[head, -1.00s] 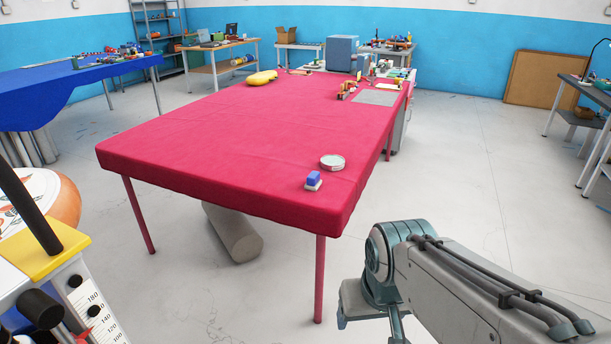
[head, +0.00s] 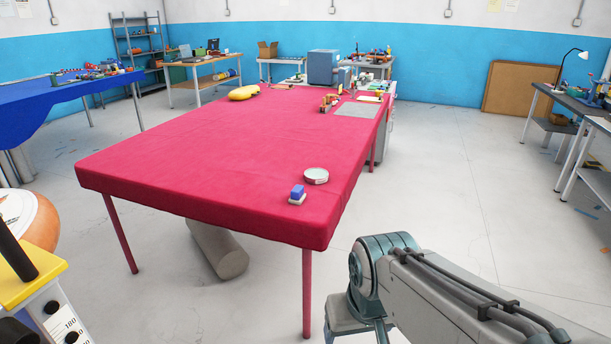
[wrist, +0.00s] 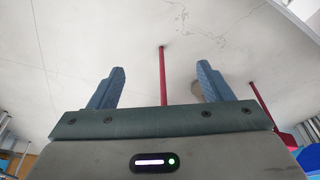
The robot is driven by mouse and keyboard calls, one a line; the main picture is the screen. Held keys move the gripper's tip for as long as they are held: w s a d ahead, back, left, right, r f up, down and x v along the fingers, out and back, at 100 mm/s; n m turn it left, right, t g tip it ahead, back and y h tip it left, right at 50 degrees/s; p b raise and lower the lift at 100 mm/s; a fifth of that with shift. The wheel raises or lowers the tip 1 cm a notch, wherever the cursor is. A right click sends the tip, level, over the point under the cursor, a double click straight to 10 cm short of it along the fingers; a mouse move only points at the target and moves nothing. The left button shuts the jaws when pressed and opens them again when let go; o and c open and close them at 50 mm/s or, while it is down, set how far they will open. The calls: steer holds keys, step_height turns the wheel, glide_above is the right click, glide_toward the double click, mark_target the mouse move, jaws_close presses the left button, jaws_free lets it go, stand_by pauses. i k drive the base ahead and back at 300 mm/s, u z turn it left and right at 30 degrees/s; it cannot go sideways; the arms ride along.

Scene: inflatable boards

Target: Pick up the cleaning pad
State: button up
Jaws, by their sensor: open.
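The likely cleaning pad is a small block (head: 297,194), blue on top with a pale base. It sits near the front right corner of the red-covered table (head: 200,165) in the head view. In the wrist view my gripper (wrist: 161,80) is open and empty, its two blue-grey fingers wide apart above the grey floor. A red table leg shows beyond the fingers. The pad is not in the wrist view. In the head view my arm is at the bottom right, in front of the table and apart from it; the fingers are not clearly seen there.
A round tin (head: 316,176) lies just behind the pad. A yellow object (head: 244,92) and a grey mat (head: 357,109) lie at the table's far end. A grey roll (head: 218,250) lies under the table.

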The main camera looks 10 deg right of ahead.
mark_target(297, 193)
steer(key=z, duration=0.5)
steer(key=i, duration=0.6)
steer(key=z, duration=0.5)
steer(key=i, duration=0.85)
steer(key=u, duration=0.95)
steer(key=i, duration=0.75)
steer(key=u, duration=0.85)
